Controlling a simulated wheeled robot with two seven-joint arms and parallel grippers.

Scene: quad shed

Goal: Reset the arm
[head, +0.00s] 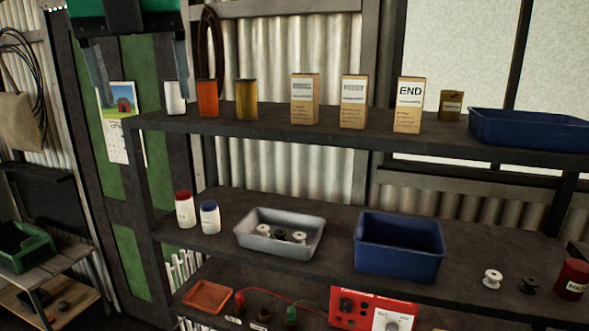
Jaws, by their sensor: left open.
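My left gripper (140,98) hangs down from the top left of the head view. Its two grey fingers are wide apart, with nothing between them. It is in front of the left end of the shelf unit, near the wall calendar (121,112) and the white can (175,97) on the top shelf. Most of the left arm is outside the picture. My right gripper is not in view.
The top shelf (300,133) holds cans, boxes and a blue tray (530,128). The middle shelf holds bottles, a grey tray (250,243) with spools, a blue bin (398,250) and a red can (571,280). A green crate (25,247) stands on the left bench.

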